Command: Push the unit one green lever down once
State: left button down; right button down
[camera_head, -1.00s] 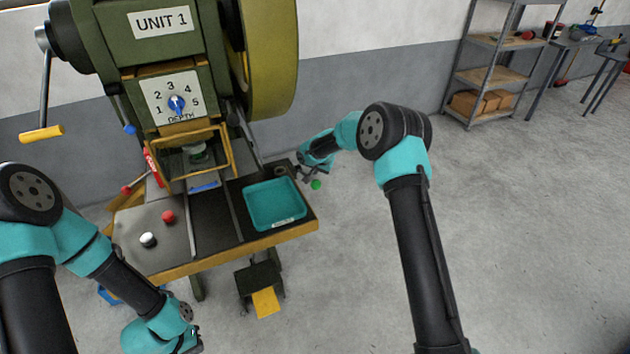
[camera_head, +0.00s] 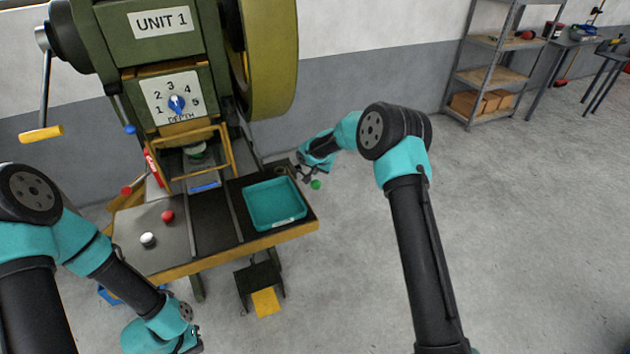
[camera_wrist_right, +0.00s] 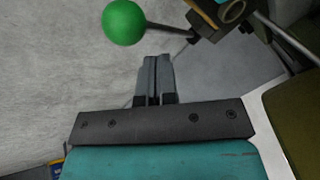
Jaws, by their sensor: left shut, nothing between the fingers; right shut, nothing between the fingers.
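The unit one press (camera_head: 150,50) stands at the upper left in the head view. The green lever's ball knob (camera_head: 316,184) shows right of the press table. In the right wrist view the green knob (camera_wrist_right: 123,22) is large, on a dark rod running right to a mount. My right gripper (camera_head: 305,172) is near the lever, partly hidden by its own wrist. In the right wrist view its shut, empty fingers (camera_wrist_right: 157,62) point up just below the rod, apart from the knob. My left gripper (camera_head: 197,338) is shut and empty at the bottom left, low beside the press table.
The press table (camera_head: 222,244) holds a teal tray (camera_head: 303,217), a red button (camera_head: 168,216) and a white button (camera_head: 148,240). A crank with a yellow handle (camera_head: 41,134) hangs at left. Shelving (camera_head: 490,75) stands far back right. Open floor lies right of the table.

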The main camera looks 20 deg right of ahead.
aim_at(318, 182)
jog(key=shift+f, duration=0.1)
dwell(0.6)
jog(key=shift+s+f, duration=0.15)
jog(key=shift+f, duration=0.15)
jog(key=shift+s+d+f, duration=0.1)
jog(key=shift+s+f, duration=0.2)
jog(key=shift+f, duration=0.5)
jog(key=shift+s+a+f, duration=0.1)
jog(key=shift+s+f, duration=0.2)
jog(key=shift+f, duration=0.5)
jog(key=shift+s+d+f, duration=0.1)
jog(key=shift+s+f, duration=0.2)
jog(key=shift+f, duration=0.5)
dwell(3.3)
jog(key=shift+r, duration=0.1)
dwell(0.3)
jog(key=shift+w+r, duration=0.35)
jog(key=shift+r, duration=0.55)
jog(key=shift+w+r, duration=0.35)
jog(key=shift+r, duration=0.55)
jog(key=shift+w+r, duration=0.35)
jog(key=shift+r, duration=0.55)
